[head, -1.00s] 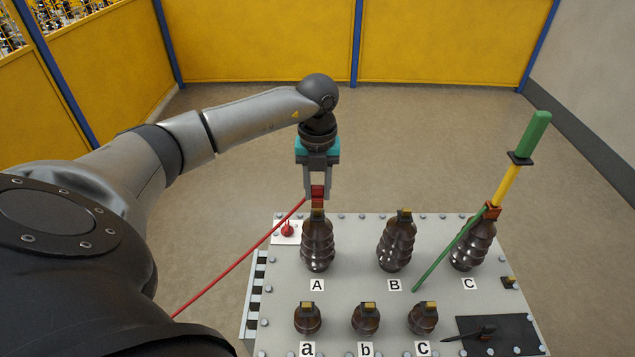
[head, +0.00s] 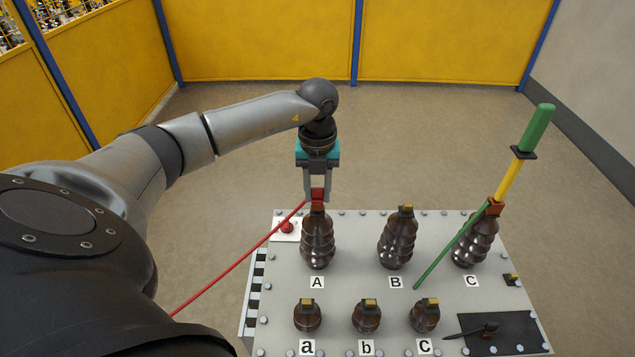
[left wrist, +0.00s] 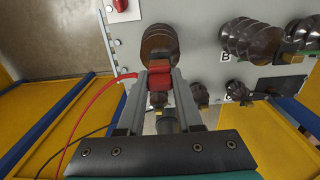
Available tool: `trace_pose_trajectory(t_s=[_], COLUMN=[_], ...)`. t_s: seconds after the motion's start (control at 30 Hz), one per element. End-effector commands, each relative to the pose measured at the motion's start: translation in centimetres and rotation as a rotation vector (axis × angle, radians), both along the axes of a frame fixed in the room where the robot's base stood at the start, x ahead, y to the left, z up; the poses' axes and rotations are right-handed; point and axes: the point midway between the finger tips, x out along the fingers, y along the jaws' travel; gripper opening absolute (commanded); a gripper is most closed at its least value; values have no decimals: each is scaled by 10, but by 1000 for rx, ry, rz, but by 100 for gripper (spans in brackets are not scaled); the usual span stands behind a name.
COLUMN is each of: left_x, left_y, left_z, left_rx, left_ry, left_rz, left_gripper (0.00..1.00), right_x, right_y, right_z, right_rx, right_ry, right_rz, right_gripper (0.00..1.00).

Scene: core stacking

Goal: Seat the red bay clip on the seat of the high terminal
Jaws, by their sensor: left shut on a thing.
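My left gripper (head: 317,196) is shut on the red bay clip (head: 317,193) right above high terminal A (head: 318,240), a tall ribbed brown insulator. The clip's lower part reaches the terminal's top and covers its brass seat; I cannot tell if it is fully down. A red cable (head: 240,273) runs from the clip to the lower left. In the left wrist view the red clip (left wrist: 160,80) sits between the fingers, in line with the terminal (left wrist: 160,42). My right gripper is not in view.
High terminal B (head: 398,240) has a bare brass top. Short terminals a, b, c (head: 366,318) stand in front. A dark mat (head: 500,340) lies front right.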

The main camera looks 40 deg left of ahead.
Motion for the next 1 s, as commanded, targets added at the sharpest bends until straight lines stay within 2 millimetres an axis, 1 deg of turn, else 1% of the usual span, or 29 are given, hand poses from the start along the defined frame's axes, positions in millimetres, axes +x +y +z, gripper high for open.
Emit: trace_pose_trajectory(t_s=[0.43, 0.47, 0.5, 0.73, 0.77, 1.0], left_x=[0, 0, 0, 0, 0, 0], left_y=[0, 0, 0, 0, 0, 0], left_z=[-12, -11, -11, -11, -11, -10], left_rx=[0, 0, 0, 0, 0, 0], left_ry=[0, 0, 0, 0, 0, 0], left_rz=[0, 0, 0, 0, 0, 0], left_gripper=[0, 38, 42, 68, 69, 69], right_x=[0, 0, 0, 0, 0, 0], right_y=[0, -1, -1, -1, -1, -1], right_z=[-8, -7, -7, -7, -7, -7], right_rx=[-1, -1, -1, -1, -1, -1], right_ry=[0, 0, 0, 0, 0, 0], right_rz=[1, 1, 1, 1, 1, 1], right_gripper=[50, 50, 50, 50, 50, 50])
